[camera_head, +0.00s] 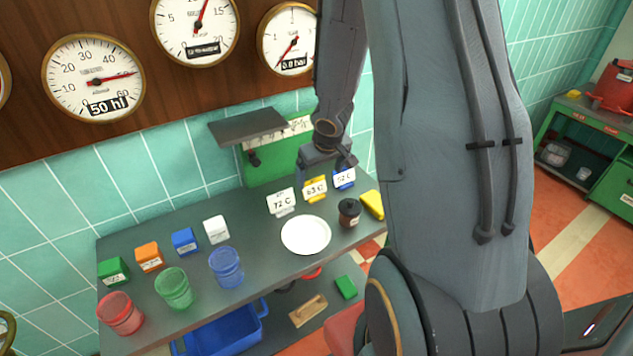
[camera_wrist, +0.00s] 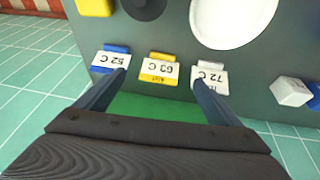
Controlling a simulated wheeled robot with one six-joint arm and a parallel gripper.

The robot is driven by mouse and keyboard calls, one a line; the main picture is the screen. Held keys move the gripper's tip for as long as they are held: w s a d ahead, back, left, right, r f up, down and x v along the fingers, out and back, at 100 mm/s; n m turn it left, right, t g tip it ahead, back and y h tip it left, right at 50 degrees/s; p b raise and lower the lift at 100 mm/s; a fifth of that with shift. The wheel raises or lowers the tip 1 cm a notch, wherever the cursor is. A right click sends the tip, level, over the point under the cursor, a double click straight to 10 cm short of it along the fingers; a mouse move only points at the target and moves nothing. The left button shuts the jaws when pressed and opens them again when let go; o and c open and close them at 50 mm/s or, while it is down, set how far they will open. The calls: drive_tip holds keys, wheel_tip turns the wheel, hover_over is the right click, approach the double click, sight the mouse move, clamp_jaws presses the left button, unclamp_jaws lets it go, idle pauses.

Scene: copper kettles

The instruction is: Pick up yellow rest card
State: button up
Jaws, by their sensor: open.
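The yellow rest card (camera_head: 314,190) stands on the grey bench with a white label reading 63 C. It stands between a white card (camera_head: 281,202) marked 72 C and a blue card (camera_head: 344,178) marked 52 C. My gripper (camera_wrist: 159,82) is open and empty, its fingers spread. In the wrist view the yellow card (camera_wrist: 158,69) appears centred just beyond the gap between the fingertips, with the blue card (camera_wrist: 110,60) by the left fingertip and the white card (camera_wrist: 211,76) by the right. I cannot tell the exact distance to the card.
A white plate (camera_head: 306,235), a dark jar (camera_head: 349,212) and a yellow block (camera_head: 372,204) sit in front of the cards. Small coloured boxes and clear cups, including a blue cup (camera_head: 226,267), stand to the left. A green panel (camera_head: 277,160) is behind, below a grey shelf (camera_head: 248,126).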

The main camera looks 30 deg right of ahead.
sight(315, 188)
drive_tip(key=shift+y, duration=0.6)
drive_tip(key=f, duration=0.1)
drive_tip(key=w+d+f, duration=0.1)
drive_tip(key=f, duration=0.1)
drive_tip(key=w+f, duration=0.1)
drive_tip(key=shift+d+f, duration=0.2)
drive_tip(key=shift+f, duration=0.05)
drive_tip(key=shift+t, duration=0.3)
drive_tip(key=shift+w+a+b+x, duration=0.15)
drive_tip(key=shift+b+x, duration=0.15)
drive_tip(key=shift+x, duration=1)
drive_tip(key=shift+w+a+b+x, duration=0.1)
drive_tip(key=shift+b+x, duration=0.15)
drive_tip(key=shift+x, duration=1.05)
drive_tip(key=shift+r, duration=0.15)
drive_tip(key=shift+c, duration=0.4)
drive_tip(key=c, duration=1.1)
